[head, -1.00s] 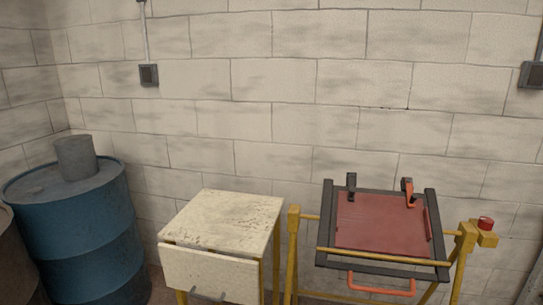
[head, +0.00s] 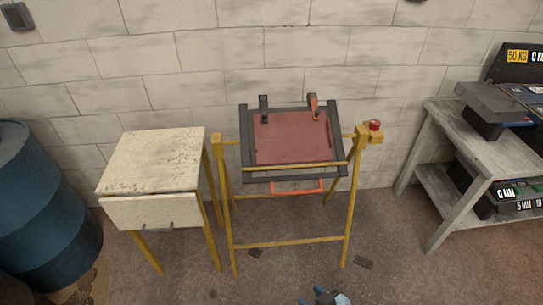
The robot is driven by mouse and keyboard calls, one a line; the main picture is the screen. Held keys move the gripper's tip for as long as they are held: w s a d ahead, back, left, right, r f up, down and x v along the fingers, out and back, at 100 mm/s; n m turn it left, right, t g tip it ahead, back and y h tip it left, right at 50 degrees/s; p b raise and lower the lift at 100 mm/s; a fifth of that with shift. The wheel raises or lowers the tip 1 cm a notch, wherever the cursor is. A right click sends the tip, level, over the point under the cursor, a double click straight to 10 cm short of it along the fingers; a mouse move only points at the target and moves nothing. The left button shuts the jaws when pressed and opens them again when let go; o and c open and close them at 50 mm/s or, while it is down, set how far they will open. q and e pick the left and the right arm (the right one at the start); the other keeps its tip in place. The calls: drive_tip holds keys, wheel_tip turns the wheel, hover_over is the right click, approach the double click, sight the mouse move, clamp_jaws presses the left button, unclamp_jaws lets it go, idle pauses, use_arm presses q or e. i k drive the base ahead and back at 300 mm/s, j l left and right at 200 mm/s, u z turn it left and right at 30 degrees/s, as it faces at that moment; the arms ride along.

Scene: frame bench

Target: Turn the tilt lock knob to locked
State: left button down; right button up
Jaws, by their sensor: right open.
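The red tilt lock knob (head: 375,125) sits on a yellow block at the right end of the frame bench's top. The bench has yellow legs and a dark tilting frame (head: 248,160) around a red panel (head: 290,140). Two clamps stand on the frame's far edge, and an orange handle (head: 297,187) hangs at its near edge. My right gripper (head: 326,295) shows at the bottom edge, partly cut off, open and well below and in front of the bench. It is far from the knob. My left gripper is not in view.
A cream side table (head: 165,155) with a drawer stands left of the bench, and a blue drum (head: 45,210) stands farther left. A grey workbench (head: 440,155) with boxes is at the right. Small dark pieces lie on the floor. Open floor lies in front.

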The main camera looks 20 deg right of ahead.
sight(374, 126)
drive_tip(key=l+z, duration=0.1)
drive_tip(key=z, duration=1.2)
